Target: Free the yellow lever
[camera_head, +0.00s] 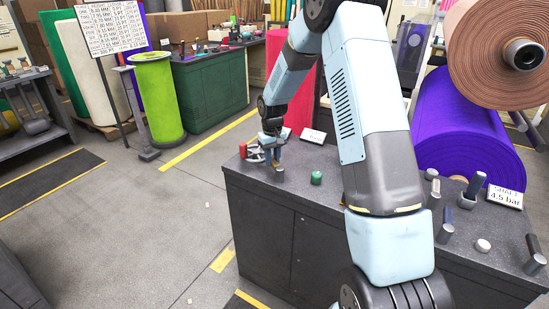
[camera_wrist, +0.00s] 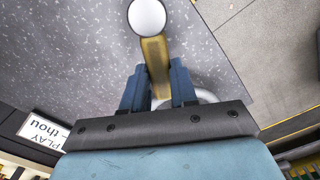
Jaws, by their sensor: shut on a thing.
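The yellow lever (camera_wrist: 155,60) shows in the wrist view as a yellow bar with a round pale end (camera_wrist: 147,17). It runs down between the two blue fingers of my gripper (camera_wrist: 158,82), which is shut on it. The lower part of the lever is hidden behind the gripper. In the head view my gripper (camera_head: 276,153) is low at the far left corner of the dark bench (camera_head: 300,225). The lever itself is hard to make out there.
A red-topped item (camera_head: 243,150) stands left of my gripper. A green knob (camera_head: 316,178) and a small sign (camera_head: 313,136) are to its right. Several grey levers and a pale button (camera_head: 483,245) sit on the bench's right part.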

